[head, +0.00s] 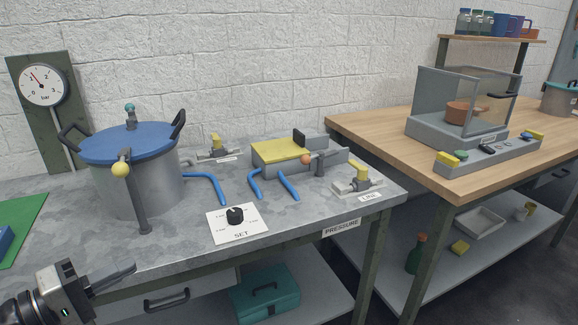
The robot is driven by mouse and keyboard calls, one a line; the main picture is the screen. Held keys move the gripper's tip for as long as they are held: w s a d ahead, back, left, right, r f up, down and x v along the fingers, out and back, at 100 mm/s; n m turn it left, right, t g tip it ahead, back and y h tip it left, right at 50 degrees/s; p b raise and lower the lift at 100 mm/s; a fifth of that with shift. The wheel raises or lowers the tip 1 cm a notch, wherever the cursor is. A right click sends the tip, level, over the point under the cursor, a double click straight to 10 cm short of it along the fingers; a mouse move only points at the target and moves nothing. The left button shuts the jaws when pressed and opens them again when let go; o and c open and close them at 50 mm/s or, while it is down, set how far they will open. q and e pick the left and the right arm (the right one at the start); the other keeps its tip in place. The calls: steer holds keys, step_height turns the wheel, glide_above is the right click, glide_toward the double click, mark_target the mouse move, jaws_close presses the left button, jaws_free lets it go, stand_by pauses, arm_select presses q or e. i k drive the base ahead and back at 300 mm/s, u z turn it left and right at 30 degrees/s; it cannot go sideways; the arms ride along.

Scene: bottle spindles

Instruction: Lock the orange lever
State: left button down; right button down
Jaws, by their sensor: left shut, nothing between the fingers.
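The orange lever shows as an orange ball knob (306,159) on a short grey handle, at the front right of a grey box with a yellow lid (282,150). The lid looks down on the box. I cannot tell from this view whether the lever is locked. My left gripper (133,268) is at the lower left, in front of the metal table's edge. It is shut and empty, well apart from the lever. My right gripper is not in view.
A blue-lidded pot (129,145) with a yellow knob stands on the left of the metal table (275,215). Blue bent handles (288,186), a SET dial (235,216) and a yellow-handled valve (358,177) lie around the box. A wooden table (395,125) stands right.

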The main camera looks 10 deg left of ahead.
mark_target(305, 160)
steer(key=k, duration=0.5)
steer(key=u, duration=0.35)
steer(key=i, duration=0.7)
steer(key=z, duration=0.75)
steer(key=i, duration=1)
